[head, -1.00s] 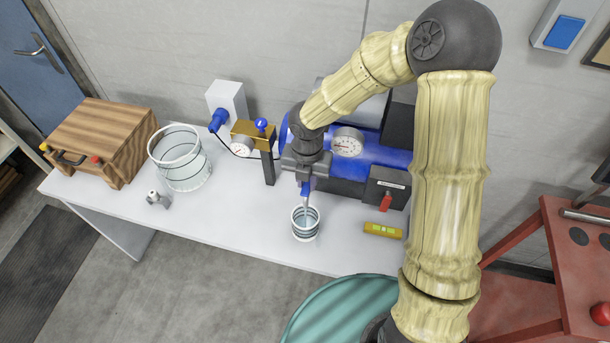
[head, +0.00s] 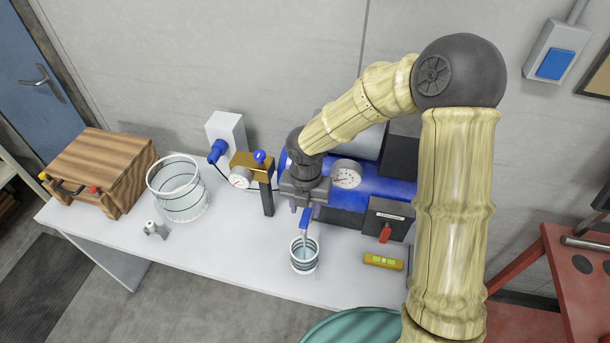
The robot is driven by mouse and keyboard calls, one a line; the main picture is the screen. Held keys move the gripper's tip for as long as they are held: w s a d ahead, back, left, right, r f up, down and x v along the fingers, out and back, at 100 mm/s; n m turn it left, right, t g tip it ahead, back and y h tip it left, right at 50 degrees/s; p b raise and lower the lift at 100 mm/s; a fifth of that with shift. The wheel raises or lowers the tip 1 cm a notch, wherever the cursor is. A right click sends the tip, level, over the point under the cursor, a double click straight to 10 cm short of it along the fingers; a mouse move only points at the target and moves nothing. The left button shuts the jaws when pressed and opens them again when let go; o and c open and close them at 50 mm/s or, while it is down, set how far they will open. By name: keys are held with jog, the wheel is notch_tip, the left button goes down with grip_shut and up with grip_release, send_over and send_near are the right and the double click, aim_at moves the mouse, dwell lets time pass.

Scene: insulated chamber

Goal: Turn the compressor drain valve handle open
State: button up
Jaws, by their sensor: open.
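The compressor (head: 375,188) is a blue tank lying on the white bench, partly hidden behind my arm. Its drain valve handle (head: 305,217) is a small blue lever at the front. A thin pipe under it points down into a small striped clear cup (head: 304,258). My gripper (head: 304,209) is open, pointing down just above and behind the handle, its two dark fingers apart. I see nothing held between them. Whether a finger touches the handle cannot be told from this angle.
A red switch (head: 385,234) on a dark box and a yellow level (head: 383,262) lie right of the cup. A gauge (head: 346,174), a brass block (head: 252,165), a larger clear bucket (head: 180,205) and a wooden box (head: 100,170) crowd the bench. The bench front is mostly clear.

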aim_at(307, 218)
notch_tip(307, 218, up, 16)
jog(key=shift+s+f, duration=0.15)
jog(key=shift+f, duration=0.1)
dwell(0.5)
jog(key=s+d+f+m+t, duration=0.1)
jog(key=s+d+f+m, duration=0.1)
jog(key=d+m, duration=0.4)
jog(key=s+d+f+m, duration=0.2)
jog(key=s+d+m, duration=0.2)
jog(key=m, duration=1.2)
jog(key=s+d+f+m+t, duration=0.1)
jog(key=s+d+f+m, duration=0.2)
jog(key=d+m, duration=0.5)
jog(key=m, duration=0.4)
jog(key=shift+s+t, duration=0.15)
jog(key=shift+t, duration=0.15)
